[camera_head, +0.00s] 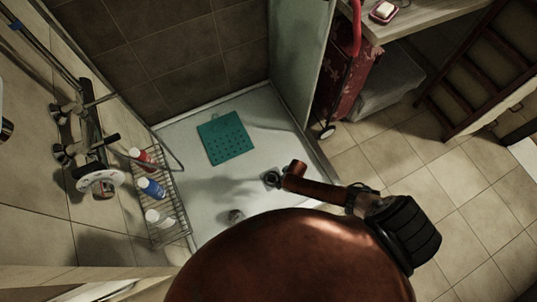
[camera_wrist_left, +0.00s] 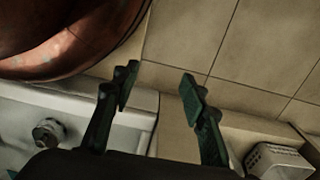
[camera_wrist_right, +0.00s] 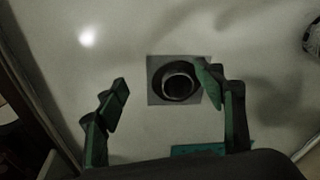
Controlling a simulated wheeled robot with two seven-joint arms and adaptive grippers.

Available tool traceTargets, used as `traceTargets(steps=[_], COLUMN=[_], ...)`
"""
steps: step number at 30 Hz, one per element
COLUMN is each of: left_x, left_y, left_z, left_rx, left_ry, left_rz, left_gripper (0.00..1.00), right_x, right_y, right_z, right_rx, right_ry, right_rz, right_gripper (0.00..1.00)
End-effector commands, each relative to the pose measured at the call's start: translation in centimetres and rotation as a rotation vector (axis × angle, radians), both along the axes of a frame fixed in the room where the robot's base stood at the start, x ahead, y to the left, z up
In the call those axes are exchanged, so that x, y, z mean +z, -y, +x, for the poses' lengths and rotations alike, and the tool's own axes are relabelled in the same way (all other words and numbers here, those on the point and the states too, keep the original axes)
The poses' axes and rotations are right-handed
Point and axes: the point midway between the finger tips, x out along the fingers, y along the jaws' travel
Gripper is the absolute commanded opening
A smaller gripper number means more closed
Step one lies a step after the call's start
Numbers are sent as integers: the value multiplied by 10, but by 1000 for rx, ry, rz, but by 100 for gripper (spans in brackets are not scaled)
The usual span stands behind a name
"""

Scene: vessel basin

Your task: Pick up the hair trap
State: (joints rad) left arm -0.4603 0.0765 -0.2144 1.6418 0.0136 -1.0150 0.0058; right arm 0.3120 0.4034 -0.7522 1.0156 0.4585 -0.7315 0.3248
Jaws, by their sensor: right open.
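The drain shows in the right wrist view as a square metal plate (camera_wrist_right: 157,95) in the white shower tray. A round, cup-like ring, which looks like the hair trap (camera_wrist_right: 178,90), sits in its dark opening. My right gripper (camera_wrist_right: 163,84) is open and empty, its fingers apart on either side of the drain in that view, with the ring apart from them. The head view shows the drain (camera_head: 271,179) small and dark; no fingers can be made out there. My left gripper (camera_wrist_left: 159,86) is open and empty in the left wrist view, away from the drain.
A teal mat (camera_head: 226,138) lies in the shower tray (camera_head: 190,207). A wire rack (camera_head: 168,215) with several bottles stands at left. A glass panel (camera_head: 297,60) borders the tray. A large rounded copper form (camera_head: 290,260) blocks the head view's lower middle. Floor at right is mostly clear.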

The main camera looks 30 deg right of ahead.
Motion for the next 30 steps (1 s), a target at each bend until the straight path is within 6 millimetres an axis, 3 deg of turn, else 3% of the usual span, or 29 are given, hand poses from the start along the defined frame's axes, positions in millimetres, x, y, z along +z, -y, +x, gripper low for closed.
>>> traceTargets(steps=[1, 3, 7, 15, 21, 27, 30], left_x=[1, 18, 50, 94, 116, 131, 128], left_y=[3, 5, 7, 7, 12, 15, 17], left_z=[5, 12, 20, 24, 28, 30, 33], left_rx=[5, 11, 19, 28, 28, 27, 25], left_ry=[-8, -14, -26, -35, -23, -13, 0], left_rz=[-5, -9, -15, -22, -34, -43, -51], left_gripper=[40, 40, 40, 40, 40, 40, 40], right_x=[-12, -11, -8, -3, -17, -26, -29], right_y=[-8, -20, -35, -43, -43, -43, -43], right_z=[19, 38, 58, 65, 66, 67, 68], right_rx=[24, 45, 76, 107, 106, 106, 106], right_ry=[-17, -40, -91, -153, -159, -156, -155], right_rz=[-4, -8, -27, -67, -70, -69, -70], right_gripper=[63, 63, 63, 63, 63, 63, 63])
